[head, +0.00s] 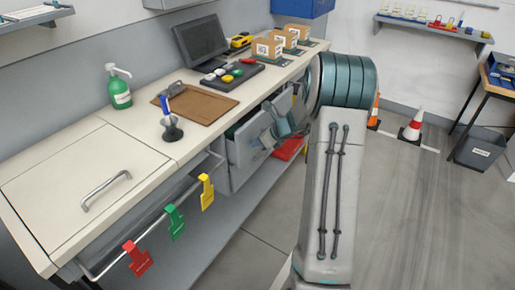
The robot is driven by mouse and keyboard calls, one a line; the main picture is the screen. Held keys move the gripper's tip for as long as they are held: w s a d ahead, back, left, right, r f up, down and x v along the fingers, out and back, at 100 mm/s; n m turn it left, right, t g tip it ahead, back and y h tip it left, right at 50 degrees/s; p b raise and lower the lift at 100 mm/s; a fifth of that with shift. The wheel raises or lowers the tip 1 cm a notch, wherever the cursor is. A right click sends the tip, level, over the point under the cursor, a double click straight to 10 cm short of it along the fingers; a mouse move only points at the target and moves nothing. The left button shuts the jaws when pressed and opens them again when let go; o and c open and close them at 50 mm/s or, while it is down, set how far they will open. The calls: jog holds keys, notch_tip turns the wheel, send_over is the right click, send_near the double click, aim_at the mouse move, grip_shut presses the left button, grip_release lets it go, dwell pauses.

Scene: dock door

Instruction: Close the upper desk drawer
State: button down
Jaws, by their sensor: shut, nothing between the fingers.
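The upper desk drawer (243,152) is under the desk's worktop, left of my arm. It stands partly pulled out, with its grey side and part of its inside showing. My gripper (266,139) is shut and empty at the drawer's front area. My arm comes in from the right, and the gripper and wrist hide part of the drawer front. I cannot tell whether the fingers touch the drawer.
A red thing (289,149) lies below the drawer. Red, green and yellow tags (174,221) hang on a rail at the desk's front left. The floor (400,220) right of my arm is clear.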

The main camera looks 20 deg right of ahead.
aim_at(251, 135)
jog(key=w+a, duration=0.2)
jog(key=w, duration=0.1)
jog(key=shift+w+p, duration=0.1)
jog(key=shift+p, duration=0.2)
jog(key=shift+w+a, duration=0.1)
jog(key=shift+a+r, duration=0.15)
jog(key=shift+a, duration=0.05)
jog(key=shift+d, duration=0.1)
